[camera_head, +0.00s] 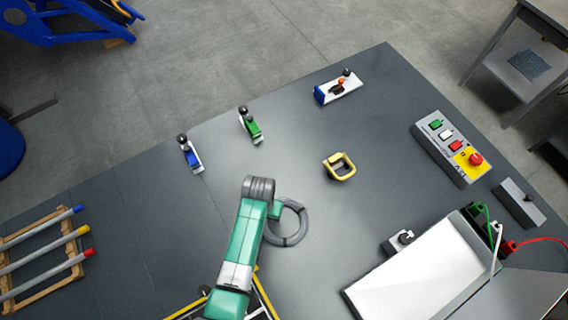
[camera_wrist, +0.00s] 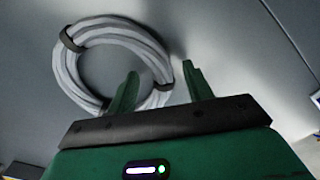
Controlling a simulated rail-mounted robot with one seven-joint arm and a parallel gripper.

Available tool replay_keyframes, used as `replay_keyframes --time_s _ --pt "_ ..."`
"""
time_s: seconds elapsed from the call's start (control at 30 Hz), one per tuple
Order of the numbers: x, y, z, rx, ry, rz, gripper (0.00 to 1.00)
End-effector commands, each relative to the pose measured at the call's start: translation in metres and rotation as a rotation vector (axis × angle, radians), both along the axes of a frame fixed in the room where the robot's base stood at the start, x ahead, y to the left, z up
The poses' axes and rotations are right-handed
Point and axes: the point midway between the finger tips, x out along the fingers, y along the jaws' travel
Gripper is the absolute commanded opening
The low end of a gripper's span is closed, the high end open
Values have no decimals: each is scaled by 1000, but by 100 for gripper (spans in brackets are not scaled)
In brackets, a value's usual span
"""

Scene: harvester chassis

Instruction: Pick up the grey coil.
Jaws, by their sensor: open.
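The grey coil (camera_head: 291,226) lies on the dark table, just right of my green arm in the head view. It is a ring of bundled cable with dark ties. In the wrist view the coil (camera_wrist: 72,75) is at the upper left, with its right side close to my fingers. My gripper (camera_wrist: 160,78) is open, with its two green fingers apart. The left finger overlaps the inside of the ring and the right finger shows just outside it; I cannot tell the height between them. In the head view my arm partly covers the coil's left side.
A white panel (camera_head: 410,275) is at the lower right, a button box (camera_head: 447,147) at the right. A rack with rods (camera_head: 45,250) is at the left. Small switches (camera_head: 250,126) line the far edge.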

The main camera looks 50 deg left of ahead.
Motion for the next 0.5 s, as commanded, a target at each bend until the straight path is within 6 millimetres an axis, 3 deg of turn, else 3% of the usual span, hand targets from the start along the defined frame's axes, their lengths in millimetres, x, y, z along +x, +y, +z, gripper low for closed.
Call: replay_keyframes --time_s 0.1,0.3,0.5 --pt "1 1 -10 1 -2 0 51" --pt "0 0 -10 1 -2 0 51" --pt "0 0 -10 1 -2 -1 11"
